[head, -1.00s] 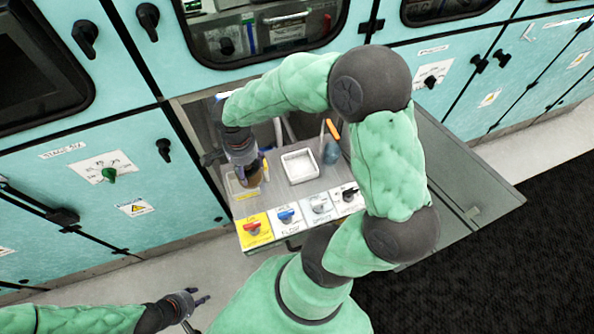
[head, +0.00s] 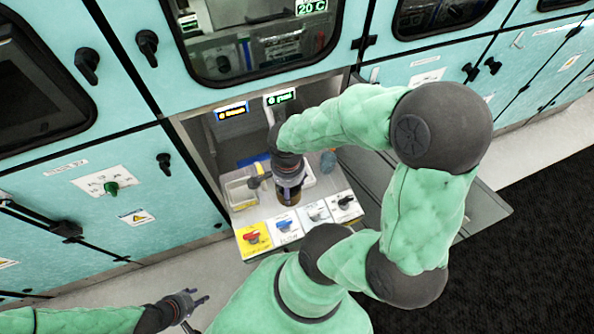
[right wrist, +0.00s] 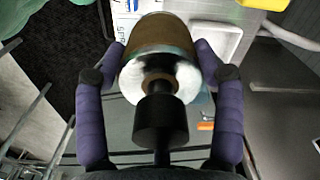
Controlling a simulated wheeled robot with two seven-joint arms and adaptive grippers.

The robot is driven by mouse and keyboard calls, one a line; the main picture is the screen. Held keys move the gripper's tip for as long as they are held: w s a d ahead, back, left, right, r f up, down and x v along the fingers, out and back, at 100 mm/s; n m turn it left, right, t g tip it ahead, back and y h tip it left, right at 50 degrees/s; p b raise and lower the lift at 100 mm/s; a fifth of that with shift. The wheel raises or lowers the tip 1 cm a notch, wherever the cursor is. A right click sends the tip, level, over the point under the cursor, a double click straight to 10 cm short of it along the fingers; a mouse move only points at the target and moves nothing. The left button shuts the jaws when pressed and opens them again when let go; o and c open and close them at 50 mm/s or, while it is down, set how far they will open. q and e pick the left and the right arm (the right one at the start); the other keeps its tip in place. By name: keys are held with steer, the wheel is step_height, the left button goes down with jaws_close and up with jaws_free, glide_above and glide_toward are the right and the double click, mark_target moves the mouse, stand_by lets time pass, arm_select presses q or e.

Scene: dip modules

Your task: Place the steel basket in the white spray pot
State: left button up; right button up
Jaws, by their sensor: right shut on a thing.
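My right gripper (head: 288,196) hangs over the metal deck of the pull-out drawer. In the right wrist view its purple fingers (right wrist: 160,72) are shut on the steel basket (right wrist: 158,35), a round brownish body with a bright metal collar and a black knob. The basket also shows below the gripper in the head view (head: 288,190). The white spray pot (right wrist: 236,38) is a white square tray behind and beside the basket; in the head view my gripper and arm hide most of it. My left gripper (head: 197,296) is empty at the bottom left, fingers apart.
A second pale tray (head: 238,193) stands left of the right gripper. Labelled switch panels (head: 285,227) line the drawer's front edge. A blue vessel (head: 328,161) stands to the right. Cabinet walls and two lit displays (head: 281,97) close off the back.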

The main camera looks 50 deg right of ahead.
steer(key=shift+s+d+r, duration=0.15)
steer(key=shift+s+d, duration=0.1)
steer(key=shift+s, duration=0.5)
steer(key=shift+w+d+f+b, duration=0.85)
steer(key=shift+w+d+f, duration=0.45)
steer(key=shift+d+f, duration=0.75)
steer(key=shift+w+d+f+b, duration=0.8)
steer(key=shift+w+d+f, duration=0.45)
steer(key=shift+d+f, duration=0.8)
steer(key=shift+w+d+f+b, duration=0.85)
steer(key=shift+w+d+f, duration=0.6)
steer(key=shift+f, duration=0.95)
steer(key=shift+s+d, duration=0.1)
steer(key=shift+s, duration=0.05)
steer(key=shift+f, duration=0.15)
steer(key=o, duration=1.3)
